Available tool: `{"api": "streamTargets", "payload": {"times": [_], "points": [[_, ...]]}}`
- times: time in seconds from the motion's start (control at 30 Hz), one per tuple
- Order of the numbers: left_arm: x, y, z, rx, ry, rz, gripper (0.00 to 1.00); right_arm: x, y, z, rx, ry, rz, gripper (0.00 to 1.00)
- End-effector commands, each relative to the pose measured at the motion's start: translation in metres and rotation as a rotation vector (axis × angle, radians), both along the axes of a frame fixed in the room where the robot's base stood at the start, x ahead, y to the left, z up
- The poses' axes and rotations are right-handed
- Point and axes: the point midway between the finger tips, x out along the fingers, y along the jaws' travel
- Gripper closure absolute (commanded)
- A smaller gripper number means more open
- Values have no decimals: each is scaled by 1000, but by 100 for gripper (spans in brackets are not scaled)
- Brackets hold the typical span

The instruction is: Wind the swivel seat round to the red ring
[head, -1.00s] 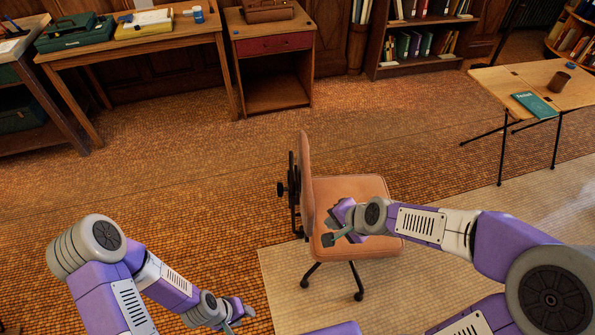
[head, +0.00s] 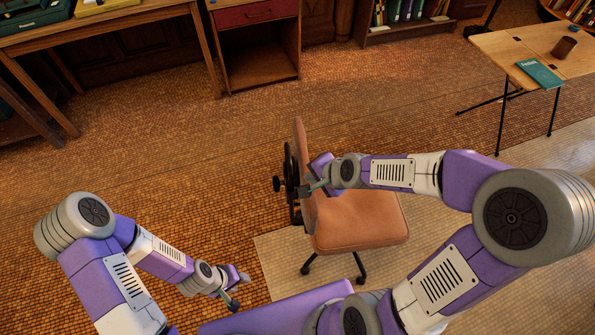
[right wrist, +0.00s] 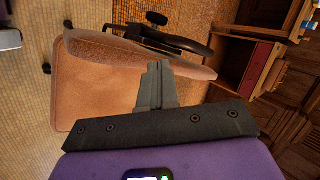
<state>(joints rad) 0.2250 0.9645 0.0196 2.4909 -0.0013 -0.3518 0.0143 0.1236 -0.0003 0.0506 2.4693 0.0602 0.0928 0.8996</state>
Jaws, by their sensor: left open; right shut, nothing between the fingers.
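The swivel seat is a tan chair; its seat pad (head: 365,222) faces right and its upright backrest (head: 300,145) is on the left. A black bracket with a knob (head: 279,184) is behind the backrest. The pad (right wrist: 85,90) and the backrest edge (right wrist: 195,70) also show in the right wrist view. My right gripper (head: 308,187) is shut and empty, at the backrest's seat side; its fingertips (right wrist: 158,68) overlap the backrest edge, and I cannot tell if they touch. My left gripper (head: 238,292) is open and empty, low and left of the chair. No red ring shows.
The chair's legs stand on a pale mat (head: 280,255) over a brown woven floor (head: 170,150). A folding table (head: 490,50) with a green book (head: 540,73) is at the right. A desk and cabinet (head: 258,65) line the back. Floor left of the chair is clear.

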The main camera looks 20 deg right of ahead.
Motion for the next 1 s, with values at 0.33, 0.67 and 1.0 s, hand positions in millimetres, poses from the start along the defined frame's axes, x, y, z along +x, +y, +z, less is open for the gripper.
{"api": "streamTargets", "payload": {"times": [0.33,0.67,1.0], "points": [[0,0,2,0,-1,0,57,35,18,-31,-1,0,4,100],[0,0,0,0,-1,0,57,52,24,-37,0,-1,-1,100],[0,0,1,0,0,0,57,52,24,-37,0,-1,-3,100]]}}
